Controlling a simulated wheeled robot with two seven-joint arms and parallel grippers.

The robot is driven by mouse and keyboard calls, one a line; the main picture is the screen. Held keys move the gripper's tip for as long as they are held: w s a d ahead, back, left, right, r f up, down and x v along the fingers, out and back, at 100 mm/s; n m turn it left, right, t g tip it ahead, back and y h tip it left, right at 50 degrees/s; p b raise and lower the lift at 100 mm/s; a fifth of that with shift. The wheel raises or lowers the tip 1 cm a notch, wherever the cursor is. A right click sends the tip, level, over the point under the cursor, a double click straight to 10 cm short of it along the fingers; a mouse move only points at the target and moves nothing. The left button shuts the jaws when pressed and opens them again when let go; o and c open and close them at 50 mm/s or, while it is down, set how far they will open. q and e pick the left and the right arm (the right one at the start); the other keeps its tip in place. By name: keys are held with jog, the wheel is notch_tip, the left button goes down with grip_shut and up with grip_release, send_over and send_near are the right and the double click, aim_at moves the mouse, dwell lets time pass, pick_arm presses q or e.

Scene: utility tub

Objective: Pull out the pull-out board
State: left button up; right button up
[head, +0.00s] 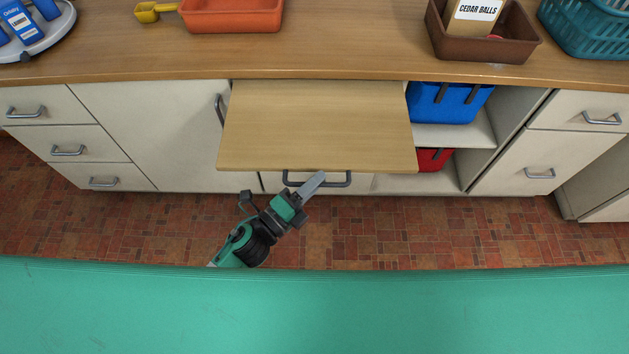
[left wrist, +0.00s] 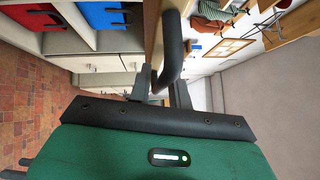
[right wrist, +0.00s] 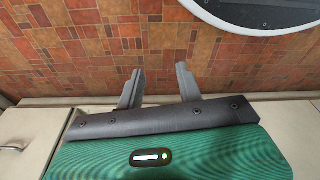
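The pull-out board (head: 318,125) is a flat light-wood panel that sticks out from under the countertop in the middle of the head view. Its dark grey bar handle (head: 338,182) is at its front edge; the handle also shows large in the left wrist view (left wrist: 172,45). My left gripper (head: 318,178) is at the handle, with its fingers closed around the bar in the left wrist view (left wrist: 160,88). My right gripper (right wrist: 158,85) is open and empty above the tiled floor, seen only in the right wrist view.
The wooden countertop (head: 330,62) carries an orange tray (head: 232,15), a brown box (head: 490,45) and a teal basket (head: 585,30). Open shelves right of the board hold a blue bin (head: 450,103) and a red bin (head: 432,159). Brick-patterned floor (head: 420,225) lies clear in front.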

pick_arm(q)
jog(key=shift+a, duration=0.1)
